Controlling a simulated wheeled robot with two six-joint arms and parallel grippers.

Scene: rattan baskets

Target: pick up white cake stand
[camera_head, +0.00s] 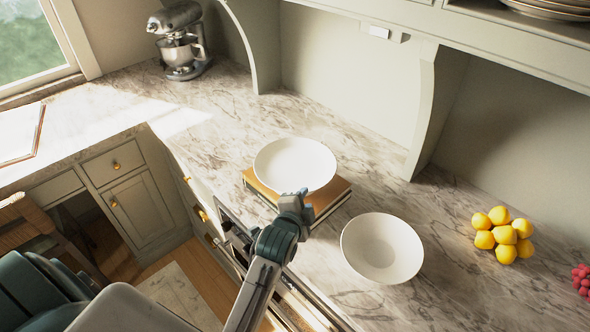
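A white, round, shallow dish (295,160), which looks like the cake stand, sits on a brown, book-like stack (333,192) on the marble counter. Its underside is hidden, so I cannot tell whether it has a foot. My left gripper (294,197) is at the near edge of this dish, overlapping its rim in the picture. I cannot tell whether it touches the rim, and its fingers are too small and foreshortened to show whether they are open or shut. My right gripper is not in view.
A white bowl (382,250) stands to the right of the stack. Yellow fruit (503,235) and red berries (582,279) lie farther right. A stand mixer (180,42) is at the back left. A shelf bracket (436,105) rises behind. The counter left of the stack is clear.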

